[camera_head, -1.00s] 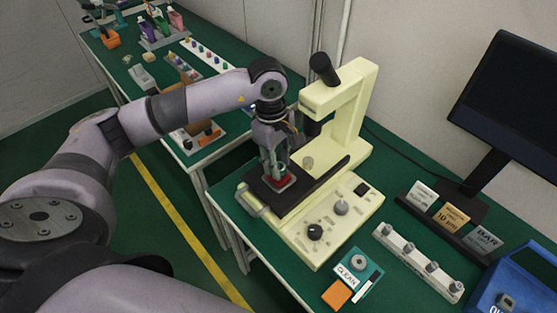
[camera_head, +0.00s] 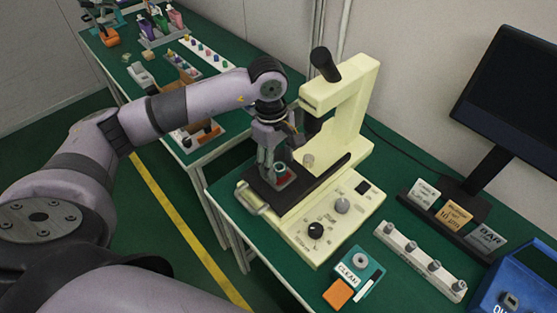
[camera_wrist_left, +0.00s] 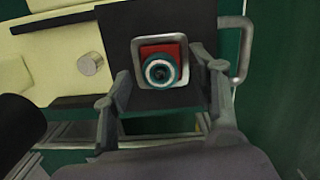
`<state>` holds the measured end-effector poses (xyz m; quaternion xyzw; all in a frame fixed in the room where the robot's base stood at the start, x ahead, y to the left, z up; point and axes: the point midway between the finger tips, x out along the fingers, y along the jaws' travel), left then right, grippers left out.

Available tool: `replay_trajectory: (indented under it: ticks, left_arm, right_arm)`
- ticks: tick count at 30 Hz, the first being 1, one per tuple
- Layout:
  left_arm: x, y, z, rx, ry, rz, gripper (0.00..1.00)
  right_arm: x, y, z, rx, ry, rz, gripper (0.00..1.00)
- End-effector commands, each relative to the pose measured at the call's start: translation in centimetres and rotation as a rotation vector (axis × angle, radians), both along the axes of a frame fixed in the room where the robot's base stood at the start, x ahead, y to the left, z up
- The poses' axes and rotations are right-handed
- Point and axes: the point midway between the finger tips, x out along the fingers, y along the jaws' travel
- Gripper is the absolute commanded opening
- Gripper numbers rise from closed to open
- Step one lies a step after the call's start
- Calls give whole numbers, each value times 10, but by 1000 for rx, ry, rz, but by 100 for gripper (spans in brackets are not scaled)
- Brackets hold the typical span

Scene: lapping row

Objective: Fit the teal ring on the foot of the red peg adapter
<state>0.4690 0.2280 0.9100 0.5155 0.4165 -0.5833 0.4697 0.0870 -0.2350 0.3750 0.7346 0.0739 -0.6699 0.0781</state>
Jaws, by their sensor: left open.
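The red peg adapter (camera_wrist_left: 172,49) sits in a square metal-framed holder (camera_wrist_left: 141,73) on the black stage (camera_wrist_left: 118,38) of the cream instrument. The teal ring (camera_wrist_left: 161,71) is on top of it, around a pale round part with a dark centre. I cannot tell how far down the ring sits. In the head view the teal ring (camera_head: 281,169) shows low between the fingers, above a little red of the adapter (camera_head: 287,180). My left gripper (camera_wrist_left: 163,70) is open, with a finger on either side of the ring and apart from it. My right gripper is out of view.
The cream instrument (camera_head: 336,105) rises close to the right of my left gripper. A small metal knob (camera_wrist_left: 91,63) stands beside the stage. A CLEAN tray (camera_head: 372,268), a grey rail with several pegs (camera_head: 418,260) and a blue bin (camera_head: 520,285) lie to the right.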

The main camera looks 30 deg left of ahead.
Motion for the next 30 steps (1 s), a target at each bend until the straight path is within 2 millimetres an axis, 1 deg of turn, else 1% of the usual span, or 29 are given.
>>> replay_trajectory:
  ticks: [5, 8, 11, 18, 21, 25, 30]
  left_arm:
    - [0, 0, 1, 0, 0, 0, 54]
    - [1, 1, 9, -1, -3, 0, 54]
    - [2, 3, 24, -1, -5, 1, 54]
    - [4, 9, 75, 0, -6, 1, 54]
    - [3, 11, 94, 0, -4, -1, 54]
    - [4, 13, 110, -1, -3, 1, 54]
    - [4, 14, 119, 0, -1, 1, 54]
  right_arm:
    - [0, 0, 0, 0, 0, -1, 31]
    - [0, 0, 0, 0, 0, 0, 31]
    - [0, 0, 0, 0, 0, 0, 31]
    - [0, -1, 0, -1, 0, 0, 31]
    - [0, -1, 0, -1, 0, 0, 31]
    - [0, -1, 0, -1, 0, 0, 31]
    - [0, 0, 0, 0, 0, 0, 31]
